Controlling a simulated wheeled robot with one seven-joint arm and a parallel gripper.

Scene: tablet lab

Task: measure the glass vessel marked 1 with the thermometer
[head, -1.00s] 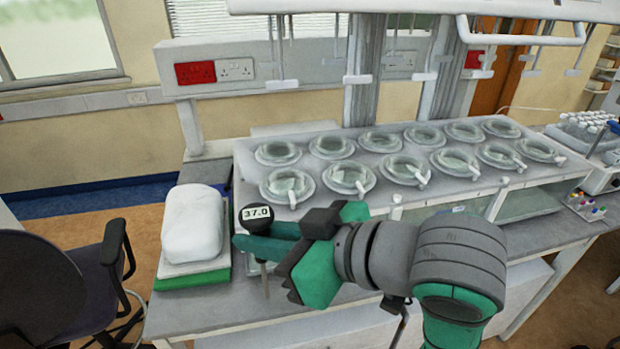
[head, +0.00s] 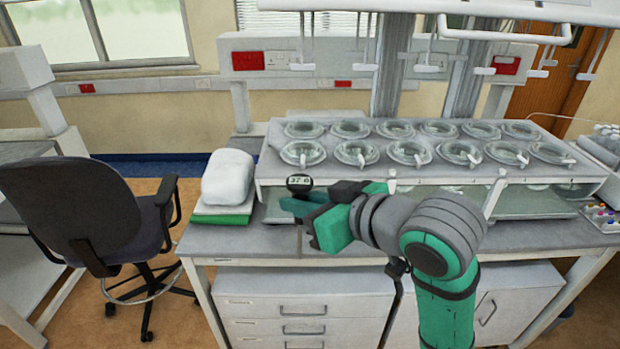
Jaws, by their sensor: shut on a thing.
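My gripper (head: 304,206) is shut on the thermometer (head: 299,183), which has a round black head and a small display reading about 37; the last digit is hard to make out. The gripper holds it just in front of the left part of the water bath (head: 385,180), beyond the front edge of the lids. Two rows of round glass vessels sit in the bath top. The front-left vessel (head: 303,153) is above the thermometer in the picture, apart from it. No number marks are legible, so I cannot tell which vessel is 1.
A white rounded bundle (head: 229,178) lies on a green-edged stack left of the bath. An office chair (head: 85,210) stands at the left. Paddle rods (head: 301,60) hang above the vessels. Coloured-cap vials (head: 602,215) are at the far right. Bench drawers face me.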

